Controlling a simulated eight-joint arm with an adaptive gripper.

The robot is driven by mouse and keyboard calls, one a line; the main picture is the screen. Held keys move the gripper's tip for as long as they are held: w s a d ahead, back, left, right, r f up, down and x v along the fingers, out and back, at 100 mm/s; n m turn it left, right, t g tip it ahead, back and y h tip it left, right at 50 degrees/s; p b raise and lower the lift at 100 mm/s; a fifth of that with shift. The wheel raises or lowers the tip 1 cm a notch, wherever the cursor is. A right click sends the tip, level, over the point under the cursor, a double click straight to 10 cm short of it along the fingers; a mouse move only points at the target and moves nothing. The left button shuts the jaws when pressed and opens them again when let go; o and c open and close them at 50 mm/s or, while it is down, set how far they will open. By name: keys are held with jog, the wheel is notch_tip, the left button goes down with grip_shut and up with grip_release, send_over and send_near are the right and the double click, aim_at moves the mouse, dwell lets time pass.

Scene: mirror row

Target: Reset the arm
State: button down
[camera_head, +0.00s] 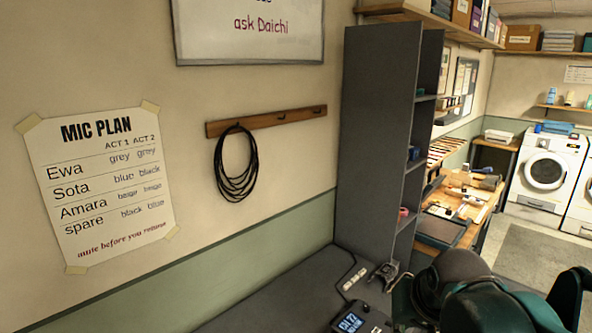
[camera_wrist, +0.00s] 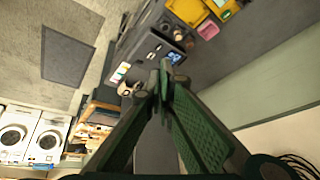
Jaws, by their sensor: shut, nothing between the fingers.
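My gripper (camera_wrist: 163,88) is shut and empty in the wrist view, its two green fingers meeting at the tips. It points over the grey counter. In the head view my dark green arm fills the lower right corner and hides part of the counter. A small black device with a lit blue display (camera_head: 352,322) stands on the counter (camera_head: 285,290) at the bottom edge. A lit blue display (camera_wrist: 174,57) also shows just beyond the fingertips in the wrist view. I cannot tell whether the fingertips touch anything.
A tall grey shelf unit (camera_head: 378,130) stands at the counter's back. A power strip (camera_head: 352,277) lies before it. A coiled black cable (camera_head: 236,165) hangs from a wall rail. Yellow bins (camera_wrist: 188,10) and a pink item (camera_wrist: 208,29) lie beyond the fingers. A cluttered workbench stands right.

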jog(key=s+a+f+n+t, duration=0.1)
jog(key=s+f, duration=0.1)
jog(key=s, duration=0.4)
jog(key=shift+s+a+n+b, duration=0.15)
jog(key=shift+s+n+b, duration=0.15)
jog(key=shift+s+n, duration=0.1)
dwell(2.8)
